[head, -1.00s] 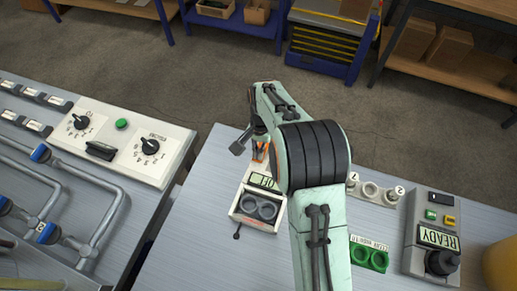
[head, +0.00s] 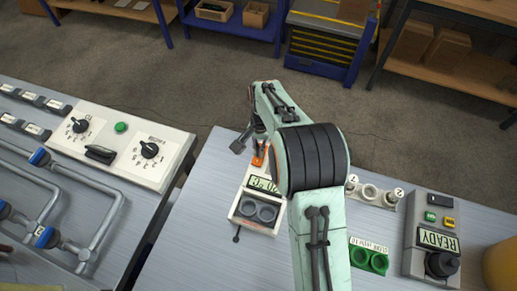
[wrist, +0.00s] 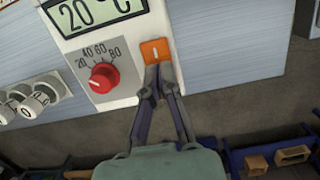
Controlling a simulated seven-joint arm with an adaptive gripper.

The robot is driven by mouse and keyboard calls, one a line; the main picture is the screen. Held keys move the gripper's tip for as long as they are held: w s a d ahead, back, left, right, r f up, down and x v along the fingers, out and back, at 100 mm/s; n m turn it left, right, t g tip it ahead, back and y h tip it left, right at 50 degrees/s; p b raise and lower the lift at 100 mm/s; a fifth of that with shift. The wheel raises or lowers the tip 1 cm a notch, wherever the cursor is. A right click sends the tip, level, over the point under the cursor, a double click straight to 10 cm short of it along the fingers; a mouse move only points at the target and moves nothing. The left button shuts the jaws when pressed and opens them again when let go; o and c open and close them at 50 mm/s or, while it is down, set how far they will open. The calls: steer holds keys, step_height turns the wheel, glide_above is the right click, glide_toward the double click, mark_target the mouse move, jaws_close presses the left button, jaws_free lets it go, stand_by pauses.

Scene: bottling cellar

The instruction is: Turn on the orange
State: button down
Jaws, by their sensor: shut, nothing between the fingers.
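The orange rocker switch (wrist: 155,50), with a white mark on it, sits at the corner of a white device (wrist: 130,88). In the head view the orange switch (head: 260,156) shows beside my arm, at the far end of the device (head: 247,214). My gripper (wrist: 157,78) is shut and empty, its fingertips right at the lower edge of the switch; I cannot tell whether they touch it. The device's display (wrist: 95,14) reads 20 °C. A red dial (wrist: 104,78) marked 40, 60, 80 sits next to the switch.
A grey READY box (head: 433,238), a green double-ring holder (head: 368,258) and a strip with numbered knobs (head: 372,192) stand to the right on the bench. A panel with black knobs (head: 125,143) and pipes lies left.

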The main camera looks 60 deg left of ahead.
mark_target(256, 163)
step_height(256, 163, up, 14)
steer(key=s+d, duration=0.1)
steer(key=shift+s+d, duration=0.25)
steer(key=shift+d, duration=0.05)
stand_by(0.6)
